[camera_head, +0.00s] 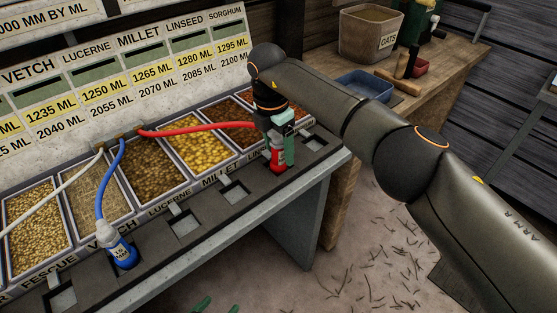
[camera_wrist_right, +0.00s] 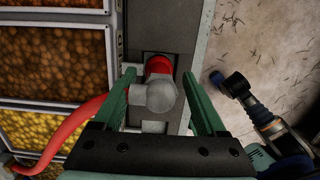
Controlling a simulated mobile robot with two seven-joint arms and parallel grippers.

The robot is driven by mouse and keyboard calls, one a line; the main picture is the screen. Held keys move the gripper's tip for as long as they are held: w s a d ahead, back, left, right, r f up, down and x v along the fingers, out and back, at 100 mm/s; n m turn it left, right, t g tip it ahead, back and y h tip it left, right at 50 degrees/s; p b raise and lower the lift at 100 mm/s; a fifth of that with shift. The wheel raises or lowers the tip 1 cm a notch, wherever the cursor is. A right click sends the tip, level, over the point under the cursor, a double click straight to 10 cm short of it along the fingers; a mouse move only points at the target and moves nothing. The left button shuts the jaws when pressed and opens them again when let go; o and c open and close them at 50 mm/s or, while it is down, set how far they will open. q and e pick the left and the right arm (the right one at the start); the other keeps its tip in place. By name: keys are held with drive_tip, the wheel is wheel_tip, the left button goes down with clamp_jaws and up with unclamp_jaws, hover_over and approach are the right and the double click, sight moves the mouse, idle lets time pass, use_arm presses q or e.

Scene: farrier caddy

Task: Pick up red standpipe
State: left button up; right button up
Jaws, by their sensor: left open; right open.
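The red standpipe (camera_head: 276,158) stands at the right part of the grey ledge in front of the grain bins, with a red hose (camera_head: 195,129) running left from it. In the right wrist view its grey rounded top (camera_wrist_right: 155,95) and a bit of red body show between my right fingers. My right gripper (camera_head: 284,140) is around the standpipe from above. Its green fingers (camera_wrist_right: 163,108) are apart, one on each side, with visible gaps to the top. The standpipe's lower part is hidden in the wrist view. My left gripper (camera_head: 217,307) shows only as two separated green fingertips at the bottom edge.
A blue standpipe (camera_head: 120,252) with a blue hose stands further left on the ledge. A white hose (camera_head: 58,190) crosses the left bins. Square recesses (camera_head: 186,223) line the ledge. A wooden bench (camera_head: 432,80) with an oats tub (camera_head: 368,35) and blue tray (camera_head: 364,86) is behind right.

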drive_tip(key=shift+f, duration=0.5)
clamp_jaws()
idle(1.1)
